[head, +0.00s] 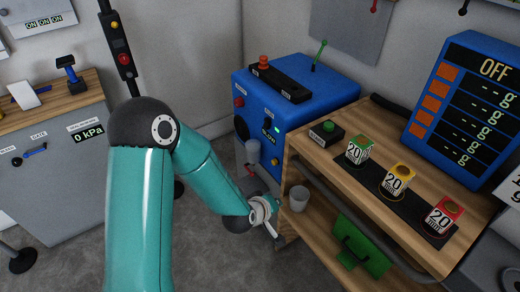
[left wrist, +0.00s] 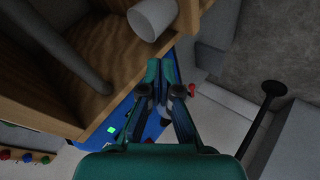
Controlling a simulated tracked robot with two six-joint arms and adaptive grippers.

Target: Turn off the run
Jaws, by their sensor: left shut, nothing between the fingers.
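The blue machine (head: 300,98) stands at the centre back. Its front has a dark panel with a small lit green display (head: 275,129), a red knob (head: 239,102) and a yellow knob (head: 274,161). Which control is the run one I cannot read. My left gripper (head: 275,236) is low in front of the machine, beside the wooden cart. In the left wrist view the blue machine (left wrist: 118,116) lies beyond my gripper (left wrist: 161,68), with its green light at lower left. The fingers are shut and empty. A small red part (left wrist: 191,90) shows just beside them. My right gripper is out of view.
The wooden cart (head: 330,165) holds several labelled blocks and a blue board reading OFF (head: 495,68). A grey cabinet (head: 60,170) stands left.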

